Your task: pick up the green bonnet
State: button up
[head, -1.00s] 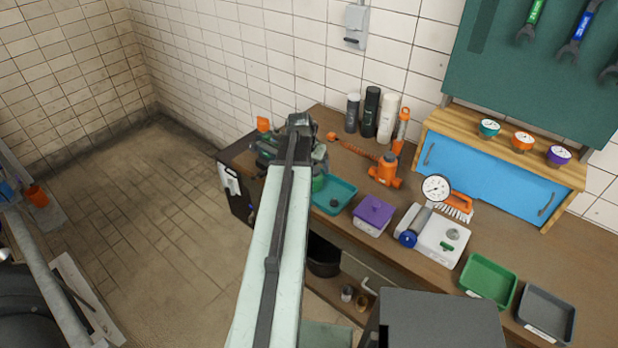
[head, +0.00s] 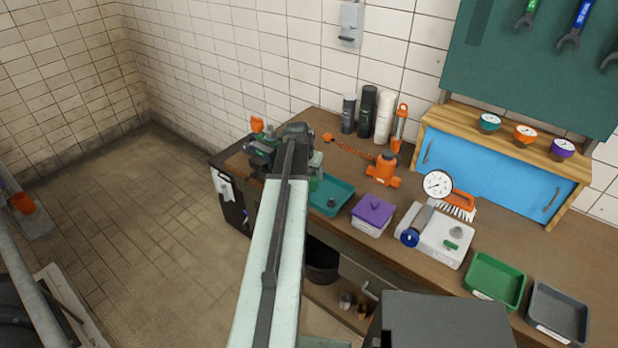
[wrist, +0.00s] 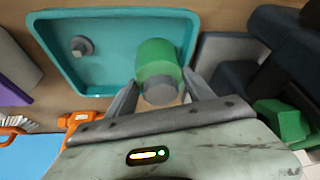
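The green bonnet, a green cylinder with a grey end, shows in the wrist view (wrist: 156,58) between my two fingers, overlapping the edge of the teal tray (wrist: 95,87) in the picture. My gripper (wrist: 162,79) is open, with one finger on each side of the bonnet's grey end; small gaps seem to show on both sides. I cannot tell if either finger touches it.
A grey nut (wrist: 82,47) lies in the teal tray. A dark vise-like tool with green parts (head: 262,152) stands left of my arm. An orange pump-like part (head: 383,170), a purple box (head: 372,214) and a white gauge unit (head: 436,238) stand to the right on the bench.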

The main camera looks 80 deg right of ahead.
jog(key=c, duration=0.3)
notch_tip(320, 180, up, 10)
jog(key=p, duration=1)
jog(key=shift+r, duration=0.15)
